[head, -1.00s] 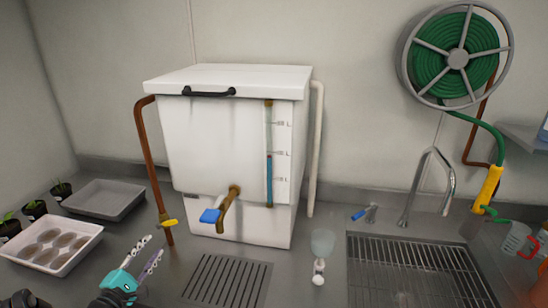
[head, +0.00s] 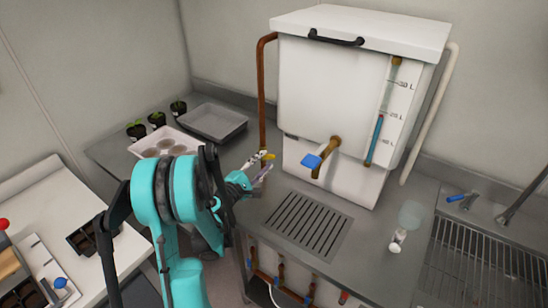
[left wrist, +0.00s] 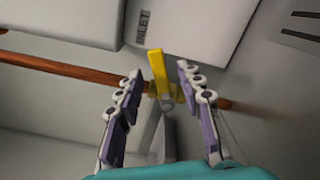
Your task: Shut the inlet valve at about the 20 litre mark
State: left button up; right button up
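The white tank (head: 330,80) stands on the steel counter with a sight tube on its right front. The blue column (head: 375,140) in the tube tops out at about the middle mark, which seems to read 20 L. A copper inlet pipe (head: 262,95) runs down the tank's left side. The yellow inlet valve lever (left wrist: 158,72) lies across the pipe; it also shows in the head view (head: 267,156). My left gripper (left wrist: 158,77) is open, its fingers on either side of the lever, with gaps visible. My right gripper is out of view.
A brown outlet tap with a blue handle (head: 311,161) is on the tank front, above a drain grate (head: 308,226). A sink (head: 465,262) is at right.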

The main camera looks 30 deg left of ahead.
aim_at(268, 158)
pick_arm(q)
jog(key=shift+w+d, duration=0.1)
jog(key=shift+w, duration=1.8)
